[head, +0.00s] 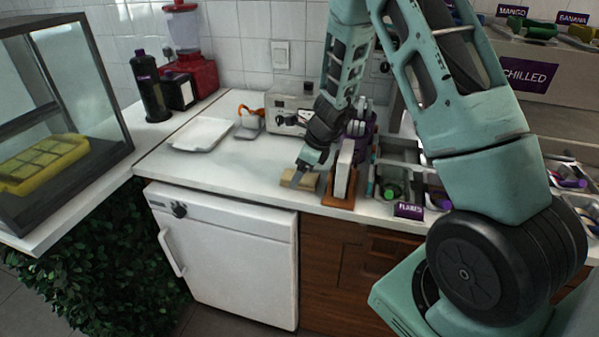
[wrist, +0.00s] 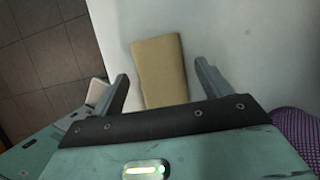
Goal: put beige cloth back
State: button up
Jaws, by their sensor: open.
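The beige cloth (head: 299,182) lies folded flat on the white counter, near its front edge. In the wrist view the cloth (wrist: 160,68) is a tan rectangle lying between the lines of my two fingers, with its near end partly hidden by the gripper's dark front edge. My gripper (head: 300,178) is over the cloth in the head view, pointing down. In the wrist view my gripper (wrist: 164,82) is open, one finger on each side of the cloth, with gaps between. I cannot tell how high the fingers are above the counter.
A wooden stand holding a white upright block (head: 343,168) is close to the right of my gripper. Topping bins (head: 400,180) are farther right. The counter (head: 225,170) left of the cloth is clear.

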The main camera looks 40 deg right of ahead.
jog(key=p+v, duration=0.2)
jog(key=v, duration=0.9)
jog(key=s+a+r+n+g, duration=0.1)
jog(key=s+a+r+n, duration=0.15)
jog(key=a+n, duration=0.35)
jog(key=s+a+r+n+g+y, duration=0.1)
jog(key=s+a+n, duration=0.3)
jog(key=a, duration=0.4)
jog(key=s+a+r+n+g, duration=0.1)
jog(key=s+a+r+n, duration=0.15)
jog(key=a+n, duration=0.35)
jog(key=s+a+n+h, duration=0.1)
jog(key=s+a+n, duration=0.3)
jog(key=s+n, duration=0.5)
jog(key=s+a+r+n+h, duration=0.1)
jog(key=s+a+n+h, duration=0.1)
jog(key=s+a+n, duration=0.3)
jog(key=s+n, duration=0.4)
jog(key=n, duration=0.2)
jog(key=shift+s+r+g, duration=0.15)
jog(key=shift+r+g, duration=0.15)
jog(key=shift+r, duration=0.05)
